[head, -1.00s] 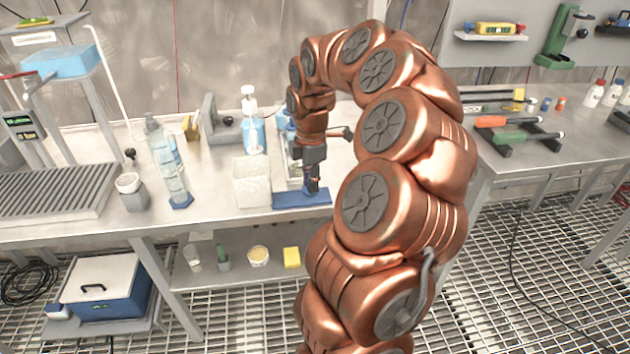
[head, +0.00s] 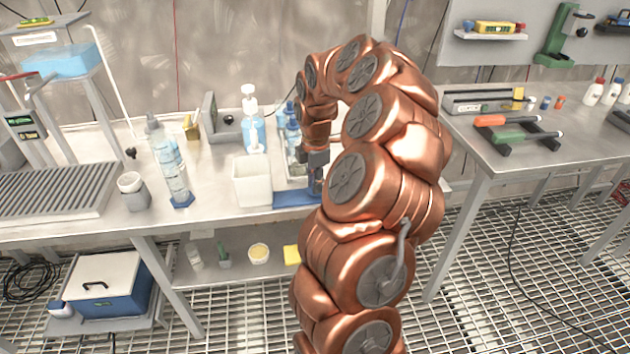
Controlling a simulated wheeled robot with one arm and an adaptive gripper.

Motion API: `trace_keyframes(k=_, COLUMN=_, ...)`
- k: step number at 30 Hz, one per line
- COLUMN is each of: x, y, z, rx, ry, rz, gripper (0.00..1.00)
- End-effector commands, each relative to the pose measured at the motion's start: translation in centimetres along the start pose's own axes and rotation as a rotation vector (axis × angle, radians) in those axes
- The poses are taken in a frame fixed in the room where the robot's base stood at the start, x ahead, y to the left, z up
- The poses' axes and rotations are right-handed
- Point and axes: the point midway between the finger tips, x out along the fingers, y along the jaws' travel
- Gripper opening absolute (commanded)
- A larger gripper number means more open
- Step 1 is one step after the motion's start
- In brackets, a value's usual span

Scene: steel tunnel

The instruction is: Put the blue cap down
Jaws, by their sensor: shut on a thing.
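My gripper (head: 316,186) is at the right end of the left bench, low over the blue mat (head: 290,199). It points down, and my arm's copper links partly cover it. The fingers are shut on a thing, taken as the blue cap. The cap itself is hidden or too small to make out in the head view. I cannot tell whether it touches the mat.
A white square bin (head: 252,182) stands just left of the mat. A pump bottle (head: 252,125) stands behind it, and a clear cylinder with a blue base (head: 173,172) to its left. Small bright bench (head: 215,205) areas between them are free.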

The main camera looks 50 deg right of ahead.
Motion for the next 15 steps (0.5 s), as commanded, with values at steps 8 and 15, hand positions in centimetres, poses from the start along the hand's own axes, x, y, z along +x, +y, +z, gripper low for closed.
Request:
trace_keyframes(k=8, x=0.10, y=0.04, z=0.05, rx=0.001, ry=0.000, rz=0.002, gripper=0.01)
trace_keyframes(k=15, x=0.31, y=0.05, z=0.05, rx=0.001, ry=0.000, rz=0.003, gripper=0.32)
